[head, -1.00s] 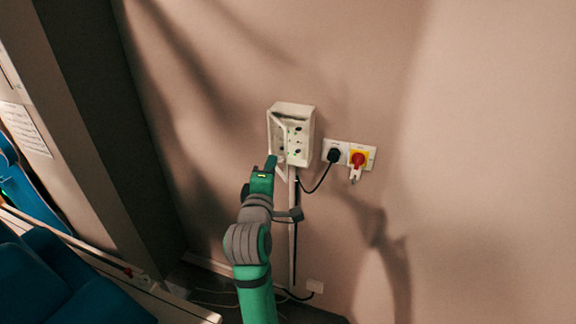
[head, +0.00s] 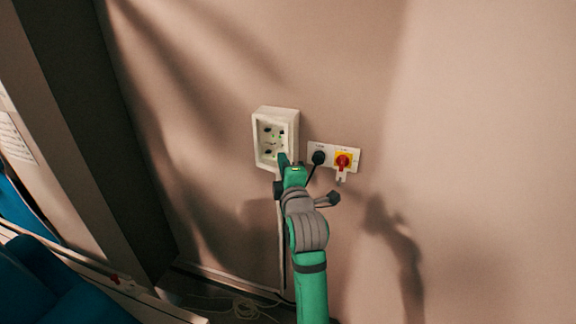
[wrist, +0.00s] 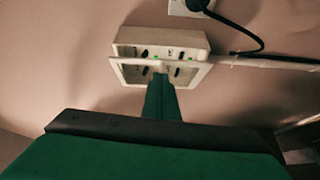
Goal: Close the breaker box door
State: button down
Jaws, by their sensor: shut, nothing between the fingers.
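The breaker box (head: 290,119) is a small off-white box on the wall, and it also shows in the wrist view (wrist: 160,35). Its door (wrist: 122,73) is a pale frame with a see-through middle, with dark slots and green lights showing behind it. My green gripper (head: 283,160) is shut and empty at the box's lower right corner. In the wrist view its tip (wrist: 160,77) overlaps the door and appears to touch it.
Right of the box is a white socket plate (head: 353,153) with a black plug (head: 318,157) and a red and yellow switch (head: 343,161). A cable runs close to my gripper. Dark blue furniture (head: 60,290) stands at lower left. The wall farther right is bare.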

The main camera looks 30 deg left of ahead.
jog(key=w, duration=0.2)
jog(key=w+d, duration=0.1)
jog(key=w, duration=0.1)
jog(key=shift+w+d+r, duration=0.1)
jog(key=shift+w+d, duration=0.1)
jog(key=shift+w, duration=0.05)
